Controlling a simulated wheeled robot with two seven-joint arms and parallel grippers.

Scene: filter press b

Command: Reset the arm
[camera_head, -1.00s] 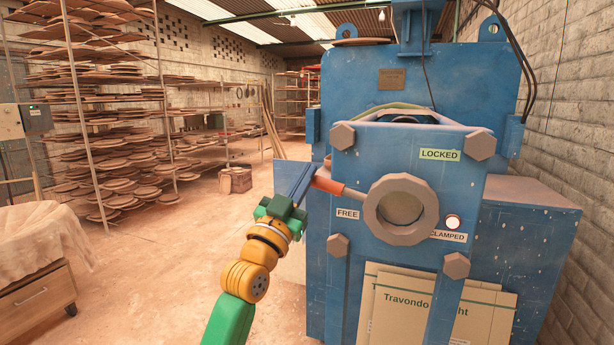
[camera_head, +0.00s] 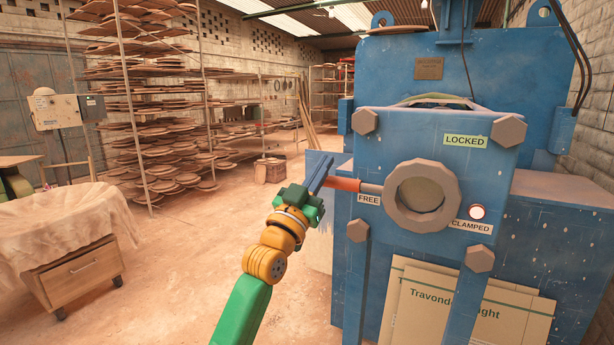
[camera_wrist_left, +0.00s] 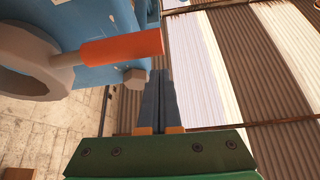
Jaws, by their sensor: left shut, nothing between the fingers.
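My left arm reaches up in the head view, and its left gripper (camera_head: 325,165) is shut with nothing between its dark blue fingers. The fingers point up beside the orange handle grip (camera_head: 342,184) of the press lever, just left of its end. The lever runs right into a grey ring-shaped hub (camera_head: 421,196) on the blue press (camera_head: 400,150). In the left wrist view the shut fingers (camera_wrist_left: 160,75) lie close to the end of the orange grip (camera_wrist_left: 120,48); I cannot tell whether they touch. The handle points toward the FREE label (camera_head: 368,199). My right gripper is not in view.
A LOCKED label (camera_head: 465,141) and a lit lamp (camera_head: 477,212) above a CLAMPED label (camera_head: 471,226) are on the press. Cardboard sheets (camera_head: 430,305) lean low on its front. A cloth-covered drawer cabinet (camera_head: 85,280) stands left. Floor (camera_head: 190,260) between is clear.

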